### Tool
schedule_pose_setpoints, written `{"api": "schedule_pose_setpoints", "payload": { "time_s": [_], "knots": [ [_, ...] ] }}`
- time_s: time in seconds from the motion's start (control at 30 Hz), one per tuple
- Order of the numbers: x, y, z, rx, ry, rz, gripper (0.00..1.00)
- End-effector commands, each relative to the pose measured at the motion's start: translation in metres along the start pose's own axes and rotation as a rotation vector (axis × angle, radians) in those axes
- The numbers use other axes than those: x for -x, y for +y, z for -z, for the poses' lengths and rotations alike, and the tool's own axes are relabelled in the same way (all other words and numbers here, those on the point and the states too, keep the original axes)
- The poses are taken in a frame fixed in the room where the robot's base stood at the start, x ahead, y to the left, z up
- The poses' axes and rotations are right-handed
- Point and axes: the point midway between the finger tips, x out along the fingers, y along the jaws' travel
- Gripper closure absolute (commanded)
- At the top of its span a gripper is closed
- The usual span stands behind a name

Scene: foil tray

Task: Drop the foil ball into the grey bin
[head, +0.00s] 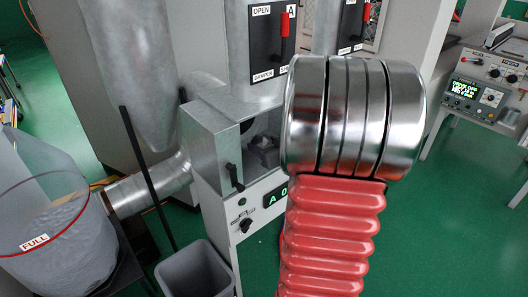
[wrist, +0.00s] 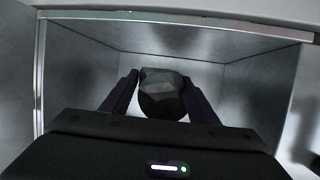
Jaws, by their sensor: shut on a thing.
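In the wrist view the foil ball (wrist: 163,79), a dark grey crumpled lump with a paler faceted top, sits between the two dark fingers of my gripper (wrist: 160,86). The fingers are shut on it, one on each side. Gripper and ball are inside a metal-walled compartment (wrist: 185,40); the ball's underside is dark, so I cannot tell whether it touches the floor. In the head view the grey bin (head: 196,268) stands open at the bottom, below and left of the grey metal cabinet (head: 209,140). My gripper is not clearly visible in the head view.
A bag labelled FULL (head: 55,235) stands at the left. A thin black rod (head: 148,178) rises left of the cabinet. A damper panel with a red handle (head: 284,38) is above. A control console (head: 480,90) is at the right. Green floor is open around them.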

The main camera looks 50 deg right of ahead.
Motion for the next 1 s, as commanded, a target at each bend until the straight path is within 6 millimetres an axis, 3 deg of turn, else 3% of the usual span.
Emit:
{"api": "schedule_pose_setpoints", "payload": {
  "time_s": [0.23, 1.0],
  "knots": [
    [0.015, 0.001, 0.032, 0.002, 0.002, -0.002, 0.72],
    [0.139, 0.028, -0.016, -0.001, 0.000, -0.004, 0.72]
  ]
}}
